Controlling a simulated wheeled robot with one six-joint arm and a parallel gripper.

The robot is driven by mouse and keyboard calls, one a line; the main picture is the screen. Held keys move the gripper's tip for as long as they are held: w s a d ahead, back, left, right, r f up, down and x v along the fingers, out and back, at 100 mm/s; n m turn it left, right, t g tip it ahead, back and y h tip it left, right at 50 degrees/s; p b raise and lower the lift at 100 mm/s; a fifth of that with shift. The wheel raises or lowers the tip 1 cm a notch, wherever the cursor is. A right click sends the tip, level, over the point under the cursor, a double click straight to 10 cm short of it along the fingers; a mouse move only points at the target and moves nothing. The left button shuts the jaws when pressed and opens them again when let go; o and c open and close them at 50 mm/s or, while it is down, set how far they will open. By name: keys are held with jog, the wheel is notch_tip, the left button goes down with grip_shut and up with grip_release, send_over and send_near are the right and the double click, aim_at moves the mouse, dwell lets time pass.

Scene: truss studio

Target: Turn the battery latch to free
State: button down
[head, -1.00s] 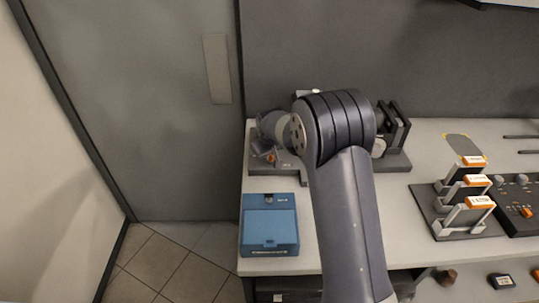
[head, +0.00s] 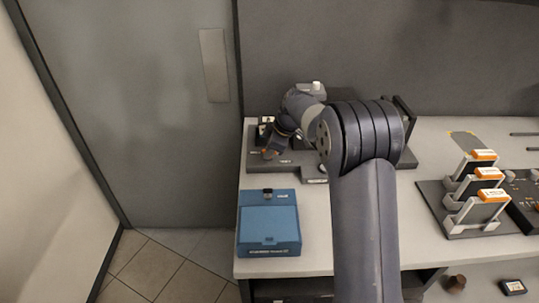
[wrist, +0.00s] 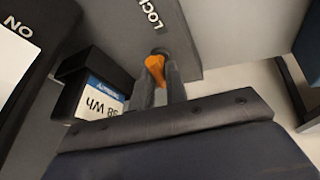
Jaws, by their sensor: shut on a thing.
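The orange battery latch (wrist: 154,63) shows in the wrist view, beside the printed word LOCK on a dark grey plate. My gripper (wrist: 160,82) is shut on the latch, with one finger on each side. The fingers hide part of it. A black battery (wrist: 98,98) with a white and blue "Wh" label sits just left of the fingers. In the head view, my gripper (head: 272,150) is over the left end of the dark device base (head: 262,164). My arm hides much of that device, and the latch's angle cannot be told there.
A blue box (head: 268,225) stands in front of the device. A rack (head: 462,217) with several orange-labelled batteries stands at right, next to a knob panel (head: 525,195). A wall is close behind. The light tabletop (head: 310,225) is bare right of the blue box.

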jog(key=shift+n+g+b, duration=0.35)
jog(key=shift+n+g, duration=0.05)
jog(key=shift+n, duration=0.7)
jog(key=shift+y, duration=0.3)
jog(key=c, duration=1.4)
grip_release()
jog(key=shift+d+r, duration=0.1)
jog(key=v, duration=1)
jog(key=shift+r+b, duration=0.3)
jog(key=shift+d, duration=0.1)
